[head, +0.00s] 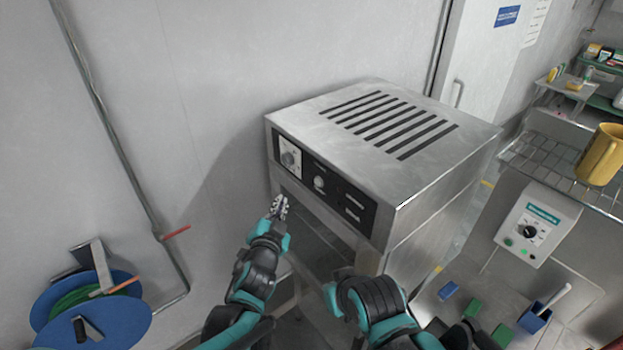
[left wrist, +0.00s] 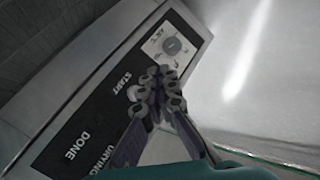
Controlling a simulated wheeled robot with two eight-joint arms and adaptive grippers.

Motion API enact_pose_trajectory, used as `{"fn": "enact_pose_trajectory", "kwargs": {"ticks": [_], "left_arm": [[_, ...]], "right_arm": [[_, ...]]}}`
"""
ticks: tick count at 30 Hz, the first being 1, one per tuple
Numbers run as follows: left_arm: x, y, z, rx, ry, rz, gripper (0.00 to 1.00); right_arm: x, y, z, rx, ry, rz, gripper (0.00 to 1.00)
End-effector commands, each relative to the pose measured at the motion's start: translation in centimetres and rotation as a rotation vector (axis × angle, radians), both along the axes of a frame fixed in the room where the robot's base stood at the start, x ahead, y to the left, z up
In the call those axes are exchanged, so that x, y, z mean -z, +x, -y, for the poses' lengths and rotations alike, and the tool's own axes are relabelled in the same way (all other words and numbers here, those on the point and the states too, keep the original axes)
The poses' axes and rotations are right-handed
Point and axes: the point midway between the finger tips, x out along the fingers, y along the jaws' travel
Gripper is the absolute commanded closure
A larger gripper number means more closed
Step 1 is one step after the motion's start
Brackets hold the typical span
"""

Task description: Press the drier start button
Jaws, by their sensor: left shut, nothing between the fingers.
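The drier (head: 375,115) is a steel box with a slotted top. Its black front panel (head: 333,193) carries a dial (head: 290,154) at the left and a round pale start button (head: 319,182) to the right of it. My left gripper (head: 279,205) is shut and empty, below the dial in the head view. In the left wrist view the fingertips (left wrist: 160,85) lie between the dial (left wrist: 170,45) and the start button (left wrist: 133,93), beside the button's edge. Contact cannot be told. Only my right arm's dark and teal links show; its fingers are hidden.
A blue reel (head: 90,315) stands at the lower left by the grey wall. A control box (head: 537,226) and a yellow mug (head: 600,155) on a wire rack are at the right. Small blue and green blocks (head: 472,308) lie at the lower right.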

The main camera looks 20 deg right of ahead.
Motion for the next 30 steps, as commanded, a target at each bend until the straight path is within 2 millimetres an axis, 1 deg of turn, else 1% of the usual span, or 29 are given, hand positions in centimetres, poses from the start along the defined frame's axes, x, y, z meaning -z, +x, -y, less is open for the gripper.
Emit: {"fn": "enact_pose_trajectory", "kwargs": {"ticks": [6, 10, 14, 22, 24, 30], "left_arm": [[0.0, 0.1, 0.0, -0.001, 0.000, -0.001, 1.00], [0.0, 0.3, 0.7, 0.000, 0.000, -0.002, 1.00], [0.0, 0.8, 2.2, 0.001, 0.002, -0.002, 1.00], [-0.1, 2.1, 5.8, 0.000, 0.000, -0.002, 1.00], [0.1, 2.4, 6.6, 0.000, 0.001, -0.001, 1.00], [0.1, 2.9, 7.9, -0.002, -0.001, -0.003, 1.00]], "right_arm": [[0.0, 0.0, 0.0, 0.000, 0.000, 0.000, 1.00], [0.0, 0.0, 0.0, 0.000, 0.000, 0.000, 1.00], [-0.2, 0.0, 0.0, 0.000, 0.000, 0.000, 1.00], [-0.6, 0.0, 0.0, 0.000, 0.000, 0.000, 1.00], [-0.3, 0.0, 0.0, 0.000, 0.000, 0.000, 1.00], [0.0, 0.0, 0.0, 0.000, 0.000, 0.000, 1.00]]}}
